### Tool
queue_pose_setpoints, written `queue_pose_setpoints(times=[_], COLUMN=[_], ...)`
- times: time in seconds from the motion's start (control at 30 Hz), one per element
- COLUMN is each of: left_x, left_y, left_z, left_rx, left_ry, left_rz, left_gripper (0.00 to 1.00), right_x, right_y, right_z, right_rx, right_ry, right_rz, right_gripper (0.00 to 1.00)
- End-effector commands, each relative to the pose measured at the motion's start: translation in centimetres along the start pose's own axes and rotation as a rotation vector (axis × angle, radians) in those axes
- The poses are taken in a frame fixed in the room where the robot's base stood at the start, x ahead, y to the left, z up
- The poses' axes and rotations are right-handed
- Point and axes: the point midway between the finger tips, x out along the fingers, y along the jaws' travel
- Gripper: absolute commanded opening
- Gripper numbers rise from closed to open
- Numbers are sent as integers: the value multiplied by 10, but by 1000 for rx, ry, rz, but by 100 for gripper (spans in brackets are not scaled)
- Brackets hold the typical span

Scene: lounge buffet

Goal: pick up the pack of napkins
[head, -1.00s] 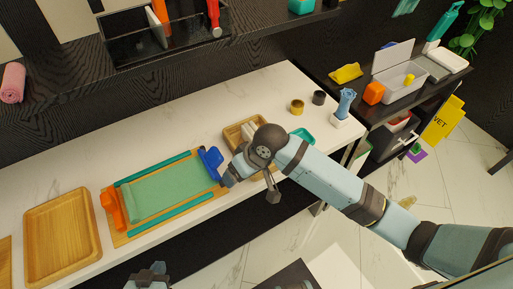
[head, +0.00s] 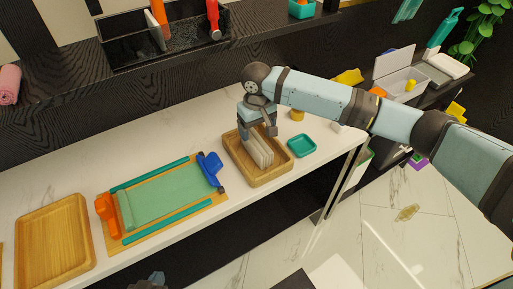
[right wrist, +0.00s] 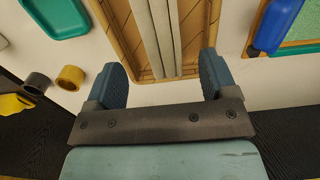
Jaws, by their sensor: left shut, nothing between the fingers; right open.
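The pack of napkins (head: 258,150), pale grey-white upright sheets, stands in a small wooden tray (head: 284,166) on the white counter. My right gripper (head: 257,132) is over the back part of this tray, at the pack's far end. In the right wrist view the pack (right wrist: 160,40) runs between the two blue fingers of my open right gripper (right wrist: 162,70), with a gap on each side. Whether the fingers are down at the pack's height is hard to tell. My left gripper (head: 150,281) is shut and empty at the bottom edge, mostly cut off.
A teal dish (head: 302,146) sits right of the tray. A board with a green mat (head: 165,192), an orange piece (head: 107,215) and a blue piece (head: 210,168) is to the left. A larger wooden tray (head: 55,240) lies further left. A dark shelf (head: 130,75) runs behind.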

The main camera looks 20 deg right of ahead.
Motion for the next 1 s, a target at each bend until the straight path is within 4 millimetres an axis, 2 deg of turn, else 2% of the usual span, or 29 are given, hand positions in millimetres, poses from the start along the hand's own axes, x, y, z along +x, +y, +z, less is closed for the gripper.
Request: queue_pose_setpoints(times=[0.1,0.37,0.63,0.77,0.97,1.0], left_x=[1,1,3,3,3,3], left_y=[0,0,1,1,1,1], left_z=[1,0,2,2,1,2], left_rx=[-2,-3,-8,-10,-11,-10], left_ry=[0,3,-1,-2,-1,-1], left_rz=[0,1,1,2,2,2], left_gripper=[0,0,0,0,0,0], right_x=[23,43,82,90,90,90], right_y=[0,-1,-1,-1,-1,-1], right_z=[0,0,-2,-2,-2,-2], right_rx=[-1,-2,-1,-2,-2,-2], right_ry=[0,1,1,1,2,2], right_rz=[0,-1,0,0,-1,-1], right_gripper=[79,79,79,79,79,72])
